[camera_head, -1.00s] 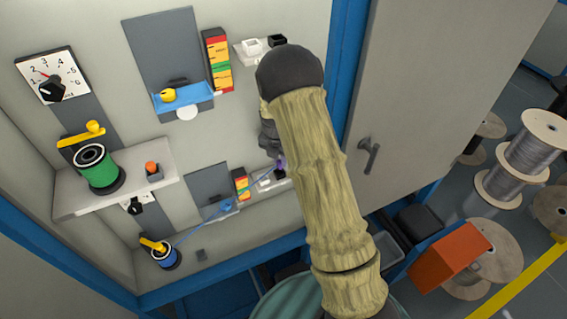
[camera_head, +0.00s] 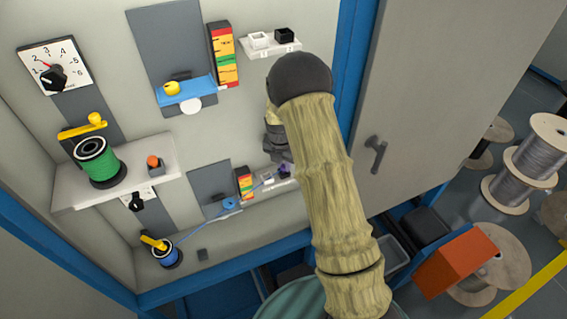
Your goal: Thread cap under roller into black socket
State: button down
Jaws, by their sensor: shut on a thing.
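A blue thread (camera_head: 195,232) runs from the blue spool (camera_head: 168,255) at the lower left, past the small blue roller (camera_head: 229,204), up to the right. Its purple cap (camera_head: 284,168) shows just beside my arm, at the lower sockets. My gripper (camera_head: 283,164) points down there, shut on the cap; its fingertips are mostly hidden by my arm. The lower black socket (camera_head: 286,175) is partly covered by the cap and gripper. I cannot tell whether the cap is inside it. The white socket (camera_head: 268,179) is to its left.
Above are a blue shelf with a yellow roller (camera_head: 171,88) and another white and black socket pair (camera_head: 272,44). A green spool (camera_head: 92,160) stands on the left shelf. A grey cabinet door (camera_head: 425,100) is right of my arm. Striped gauges (camera_head: 224,55) hang on the panel.

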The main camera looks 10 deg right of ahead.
jog(key=shift+f, duration=0.2)
jog(key=c, duration=1.3)
grip_release()
jog(key=shift+o, duration=0.2)
notch_tip(320, 180, up, 12)
jog(key=s+a+b, duration=0.1)
jog(key=b, duration=0.2)
jog(key=shift+o, duration=0.3)
jog(key=o, duration=1)
